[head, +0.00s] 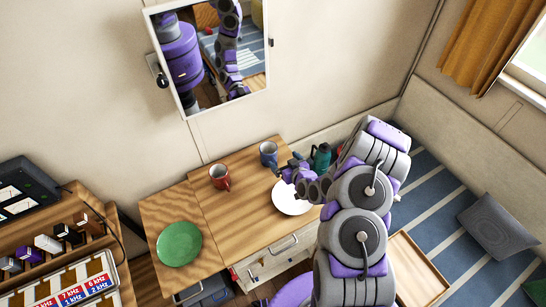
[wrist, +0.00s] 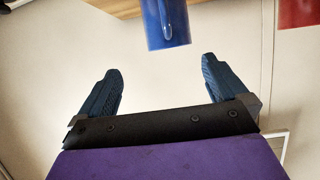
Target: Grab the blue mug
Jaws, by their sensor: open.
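The blue mug (head: 266,156) stands upright near the back edge of the wooden table, close to the wall. My gripper (head: 291,166) is just to the right of it in the head view; its fingers are small and partly hidden there. In the wrist view, which looks upside down, the blue mug (wrist: 166,22) is at the top, beyond the fingertips and roughly centred between them, with its handle facing the camera. My gripper (wrist: 161,68) is open, with nothing between its fingers. The mug and fingers appear apart.
A red mug (head: 220,178) stands left of the blue one and shows in the wrist view (wrist: 298,12). A white plate (head: 288,202) lies below my gripper in the picture. A dark green flask (head: 320,158) stands to the right. A green plate (head: 180,244) lies at the left.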

